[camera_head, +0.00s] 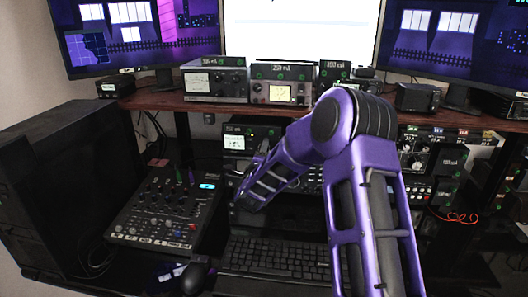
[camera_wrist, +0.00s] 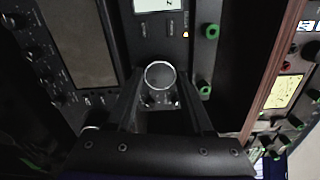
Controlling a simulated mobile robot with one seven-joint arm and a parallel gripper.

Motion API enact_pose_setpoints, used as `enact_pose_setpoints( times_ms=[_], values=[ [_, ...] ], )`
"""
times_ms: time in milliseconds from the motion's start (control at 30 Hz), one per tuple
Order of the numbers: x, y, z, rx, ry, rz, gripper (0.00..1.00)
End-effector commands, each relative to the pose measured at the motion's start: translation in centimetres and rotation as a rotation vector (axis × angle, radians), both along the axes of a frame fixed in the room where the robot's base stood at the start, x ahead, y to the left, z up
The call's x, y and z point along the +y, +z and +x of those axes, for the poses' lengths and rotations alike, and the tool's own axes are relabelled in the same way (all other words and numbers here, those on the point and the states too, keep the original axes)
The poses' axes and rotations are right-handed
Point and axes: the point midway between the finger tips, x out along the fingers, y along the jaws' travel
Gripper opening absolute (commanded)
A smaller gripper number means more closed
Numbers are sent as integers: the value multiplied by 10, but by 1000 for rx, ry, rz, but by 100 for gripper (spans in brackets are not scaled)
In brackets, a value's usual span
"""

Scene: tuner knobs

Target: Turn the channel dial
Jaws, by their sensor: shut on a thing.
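The channel dial (camera_wrist: 159,75) is a round knob with a bright rim on a dark radio panel, in the middle of the wrist view. My gripper (camera_wrist: 161,84) reaches up from the bottom of that view, one finger on each side of the dial, and is shut on it. A small lit screen (camera_wrist: 155,5) is just above the dial. In the head view, my purple arm reaches to a radio with a lit screen (camera_head: 235,142) under the shelf. The fingertips and the dial cannot be made out there.
A wooden shelf (camera_head: 160,101) with several radios runs above. An audio mixer (camera_head: 165,215) lies at left, a keyboard (camera_head: 275,255) in front, and a mouse (camera_head: 196,277) beside it. In the wrist view, green knobs (camera_wrist: 211,32) are close at right.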

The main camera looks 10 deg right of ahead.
Motion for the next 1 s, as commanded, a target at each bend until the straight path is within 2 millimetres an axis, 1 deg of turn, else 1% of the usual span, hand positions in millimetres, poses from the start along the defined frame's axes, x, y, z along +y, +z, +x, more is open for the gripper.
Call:
enact_pose_setpoints(
  times_ms=[200,400,600,1000],
  values=[
    [1,-1,0,-42,1,137,0],
    [1,-1,0,-67,1,213,0],
    [1,-1,0,-78,1,247,0],
    [1,-1,0,-81,2,253,0]
  ],
)
